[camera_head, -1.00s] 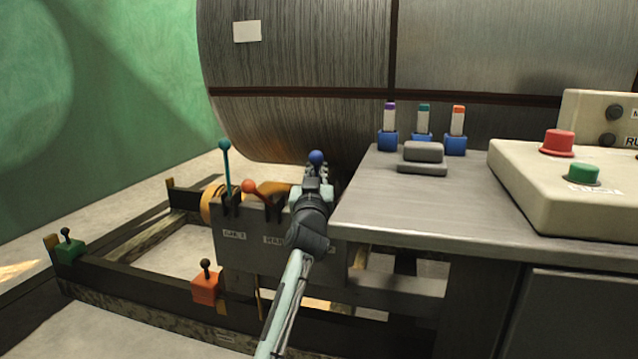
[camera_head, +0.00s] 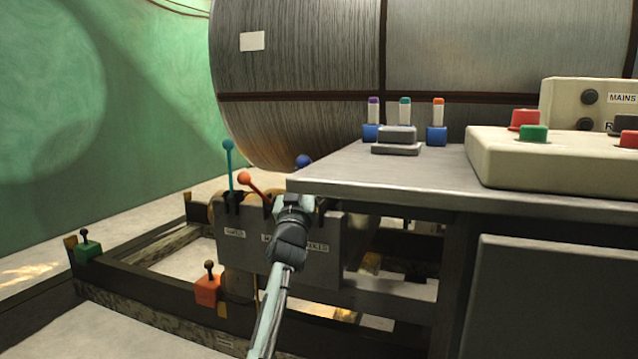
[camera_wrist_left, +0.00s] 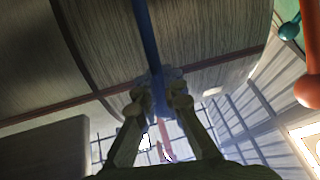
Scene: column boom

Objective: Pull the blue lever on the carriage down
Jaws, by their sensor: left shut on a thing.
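The blue lever's round knob (camera_head: 303,162) shows in the head view just above and behind the bench's left corner, beyond my left gripper (camera_head: 298,199). In the left wrist view the blue lever's shaft (camera_wrist_left: 147,35) runs down from the top edge to between the fingers of my left gripper (camera_wrist_left: 158,95), which is shut on it. The carriage (camera_head: 235,250) is a grey plate box with labels; my wrist covers part of it. My right gripper is in neither view.
A teal lever (camera_head: 229,165) stands upright and a red-orange lever (camera_head: 256,186) leans, both left of my gripper. The grey bench (camera_head: 400,172) is close on the right. Green (camera_head: 86,251) and orange (camera_head: 208,288) blocks sit on the low frame. A large drum (camera_head: 300,60) stands behind.

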